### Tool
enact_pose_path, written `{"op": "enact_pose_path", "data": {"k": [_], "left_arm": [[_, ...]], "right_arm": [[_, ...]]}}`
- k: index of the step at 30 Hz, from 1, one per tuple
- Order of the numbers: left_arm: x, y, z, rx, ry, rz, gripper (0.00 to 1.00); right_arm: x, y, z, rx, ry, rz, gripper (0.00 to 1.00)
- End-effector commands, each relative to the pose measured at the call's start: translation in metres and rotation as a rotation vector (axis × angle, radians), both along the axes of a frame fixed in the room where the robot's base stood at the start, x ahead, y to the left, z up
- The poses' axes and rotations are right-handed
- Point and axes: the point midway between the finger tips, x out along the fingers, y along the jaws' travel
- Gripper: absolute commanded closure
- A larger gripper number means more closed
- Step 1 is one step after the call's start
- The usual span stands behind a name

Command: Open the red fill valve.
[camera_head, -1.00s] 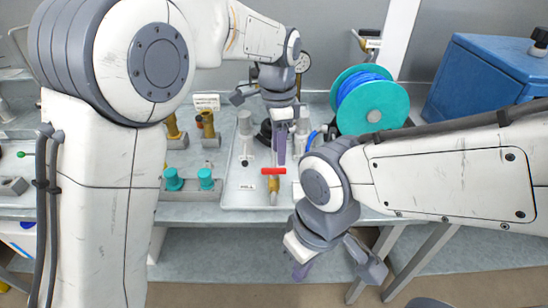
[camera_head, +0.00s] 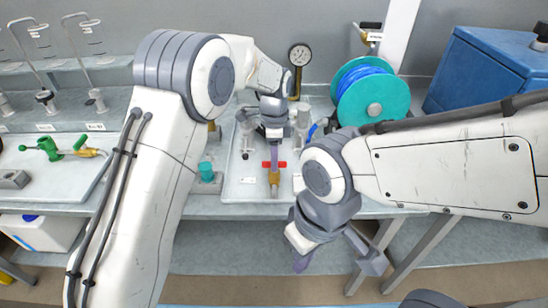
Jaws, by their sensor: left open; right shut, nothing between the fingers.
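The red fill valve has a red bar handle (camera_head: 282,164) on a brass body (camera_head: 274,179), near the front edge of the white tray (camera_head: 236,196). The handle lies crosswise, left to right. My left gripper (camera_head: 273,158) is open, pointing down, with a purple finger in front of the handle's middle; red shows on both sides. I cannot tell whether the finger touches it. My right gripper (camera_head: 301,264) is shut and empty, low in front of the bench edge and right of the valve.
A teal reel with blue hose (camera_head: 373,101) and a blue box (camera_head: 490,70) stand at the right. A gauge (camera_head: 300,55) rises behind my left gripper. A teal cap (camera_head: 206,171) is left of the tray.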

Motion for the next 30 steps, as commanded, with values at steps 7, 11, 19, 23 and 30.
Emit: {"op": "enact_pose_path", "data": {"k": [7, 11, 19, 23, 30], "left_arm": [[0.0001, -0.0003, -0.0051, 0.000, -0.001, 0.000, 0.54], [0.0000, -0.0004, -0.0049, 0.000, -0.001, 0.000, 0.65], [0.0001, -0.0004, -0.0046, 0.000, -0.001, 0.000, 1.00], [0.0001, -0.0004, -0.0040, 0.000, -0.001, 0.011, 1.00], [-0.0001, -0.0003, -0.0026, 0.000, 0.000, 0.100, 1.00]], "right_arm": [[0.0000, 0.0000, 0.0003, 0.000, 0.000, 0.000, 1.00], [0.0000, 0.0000, 0.0003, 0.000, 0.000, 0.000, 1.00], [0.0000, 0.0000, 0.0003, 0.000, 0.000, 0.000, 1.00], [0.0000, 0.0000, 0.0014, 0.000, 0.000, 0.000, 1.00], [0.0000, 0.0000, 0.0083, 0.000, 0.000, 0.000, 1.00]]}}
